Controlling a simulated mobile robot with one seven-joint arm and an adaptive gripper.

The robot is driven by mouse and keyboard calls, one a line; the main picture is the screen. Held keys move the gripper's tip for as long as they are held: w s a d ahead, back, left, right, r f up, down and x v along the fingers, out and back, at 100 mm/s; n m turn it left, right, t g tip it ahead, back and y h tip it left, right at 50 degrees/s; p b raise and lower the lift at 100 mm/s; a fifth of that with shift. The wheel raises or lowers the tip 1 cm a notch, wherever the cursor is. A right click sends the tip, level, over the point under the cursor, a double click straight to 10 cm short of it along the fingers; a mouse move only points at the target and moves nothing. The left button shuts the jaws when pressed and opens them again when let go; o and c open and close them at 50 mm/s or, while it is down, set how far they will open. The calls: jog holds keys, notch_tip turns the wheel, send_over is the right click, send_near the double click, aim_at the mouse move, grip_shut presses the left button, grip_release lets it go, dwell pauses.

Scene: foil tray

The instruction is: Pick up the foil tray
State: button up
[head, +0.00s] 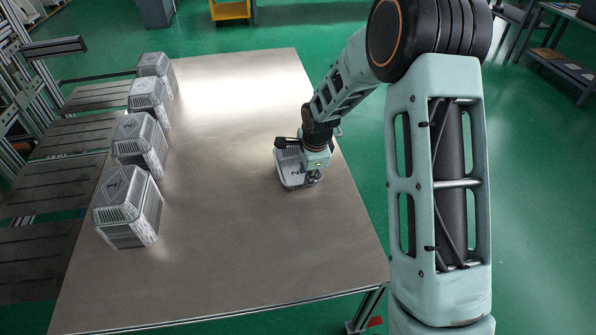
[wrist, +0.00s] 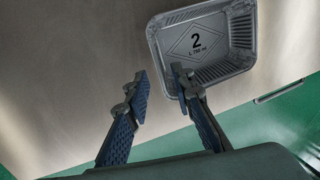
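The foil tray (head: 284,170) is a small silver tray marked "2", lying near the right edge of the metal table. It also shows in the wrist view (wrist: 226,52), open side up, in the upper right. My gripper (wrist: 159,77) points at the tray's near left corner with its two blue-grey fingers apart. The right finger overlaps that corner in the picture; the left finger is outside the tray. I cannot tell whether either finger touches it. In the head view my gripper (head: 314,178) is low over the tray's right side and hides part of it.
Several stacks of similar trays stand along the table's left side, the nearest marked "1" (head: 130,210). The middle of the table (head: 210,150) is clear. The table's right edge is close to the tray, with green floor (wrist: 145,148) beyond.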

jog(key=shift+b+x, duration=0.8)
jog(key=shift+x, duration=2.65)
jog(key=shift+w+f+b, duration=0.1)
jog(key=shift+f+b, duration=0.1)
jog(key=shift+b, duration=0.2)
jog(key=shift+c, duration=0.4)
grip_shut()
